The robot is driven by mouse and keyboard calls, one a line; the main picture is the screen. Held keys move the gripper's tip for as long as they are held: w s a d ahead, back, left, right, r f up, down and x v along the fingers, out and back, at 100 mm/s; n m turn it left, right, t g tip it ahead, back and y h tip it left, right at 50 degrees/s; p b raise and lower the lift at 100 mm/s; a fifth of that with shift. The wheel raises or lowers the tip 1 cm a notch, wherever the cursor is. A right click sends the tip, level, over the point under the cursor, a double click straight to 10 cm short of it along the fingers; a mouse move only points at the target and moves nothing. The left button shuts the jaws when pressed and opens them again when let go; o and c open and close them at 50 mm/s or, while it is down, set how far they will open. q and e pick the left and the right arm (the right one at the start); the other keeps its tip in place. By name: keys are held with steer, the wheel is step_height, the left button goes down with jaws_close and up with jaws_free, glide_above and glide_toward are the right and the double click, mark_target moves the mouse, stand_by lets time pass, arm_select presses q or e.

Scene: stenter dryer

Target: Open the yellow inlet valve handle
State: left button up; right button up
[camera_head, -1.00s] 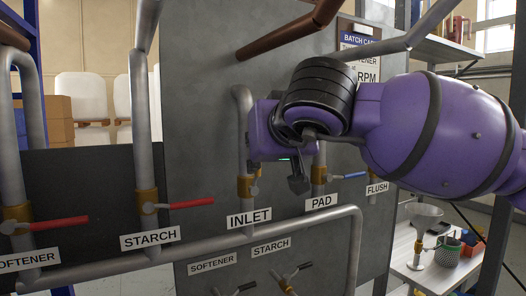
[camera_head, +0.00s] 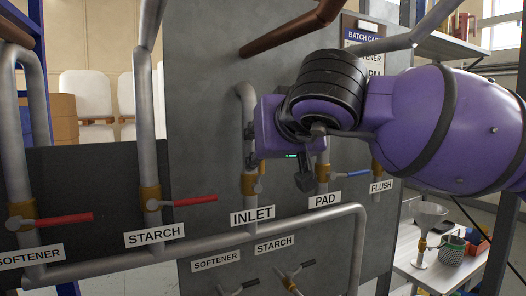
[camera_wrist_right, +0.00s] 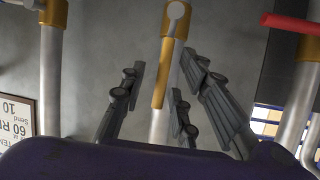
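The inlet valve (camera_head: 250,184) sits on a grey vertical pipe above the INLET label (camera_head: 252,216). In the head view its yellow handle is mostly hidden behind my right gripper (camera_head: 277,167), which is in front of the upper part of this pipe. In the right wrist view the yellow handle (camera_wrist_right: 160,78) runs lengthwise along the pipe from the valve body (camera_wrist_right: 175,22). My right gripper (camera_wrist_right: 163,66) is open there, with its dark fingers on both sides of the handle and gaps visible. I cannot tell how deep the handle lies between them. My left gripper is not in view.
The PAD valve (camera_head: 322,180) with a blue handle is close to the right of my gripper. The starch valve's red handle (camera_head: 196,200) is to the left. A horizontal pipe (camera_head: 310,221) runs below. A brown pipe (camera_head: 290,29) slants above.

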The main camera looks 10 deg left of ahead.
steer(key=v, duration=1.1)
steer(key=shift+d, duration=0.1)
